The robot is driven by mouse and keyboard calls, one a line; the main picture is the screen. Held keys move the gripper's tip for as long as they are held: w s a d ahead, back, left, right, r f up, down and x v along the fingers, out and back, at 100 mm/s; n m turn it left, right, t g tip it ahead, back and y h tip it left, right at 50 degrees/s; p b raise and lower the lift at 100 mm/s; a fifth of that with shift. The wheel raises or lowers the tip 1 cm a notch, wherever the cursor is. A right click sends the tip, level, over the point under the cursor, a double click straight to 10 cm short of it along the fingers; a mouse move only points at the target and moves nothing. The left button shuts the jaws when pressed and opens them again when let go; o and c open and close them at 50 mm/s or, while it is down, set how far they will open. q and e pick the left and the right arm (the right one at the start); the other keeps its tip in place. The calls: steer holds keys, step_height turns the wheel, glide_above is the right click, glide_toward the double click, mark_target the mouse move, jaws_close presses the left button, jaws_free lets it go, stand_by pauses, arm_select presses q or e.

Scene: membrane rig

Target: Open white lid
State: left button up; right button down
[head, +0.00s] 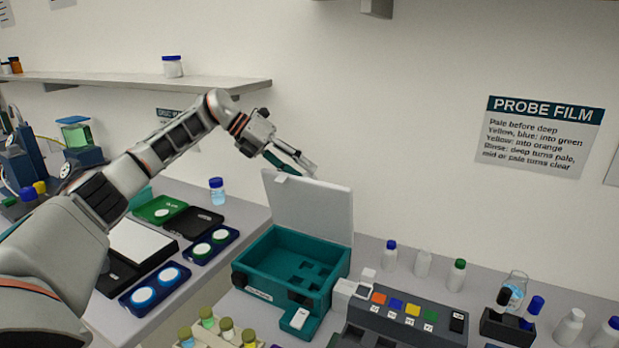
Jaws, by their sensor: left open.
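The white lid (308,208) stands up, tilted back, at the rear edge of a teal box (262,279). The inside of the box shows, with several dark recesses in its floor. My left gripper (303,166) is open and empty, at the top left of the lid, near a small white tab on the lid's upper edge. I cannot tell whether a finger touches the lid. My right gripper is out of view.
A device with coloured squares (404,312) stands right of the box. Several bottles stand at the right and front. Blue trays with white discs (155,286) lie at the left. A shelf (150,82) runs along the wall behind my left arm.

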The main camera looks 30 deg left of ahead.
arm_select(q)
steer(key=v, duration=0.8)
steer(key=shift+a, duration=0.1)
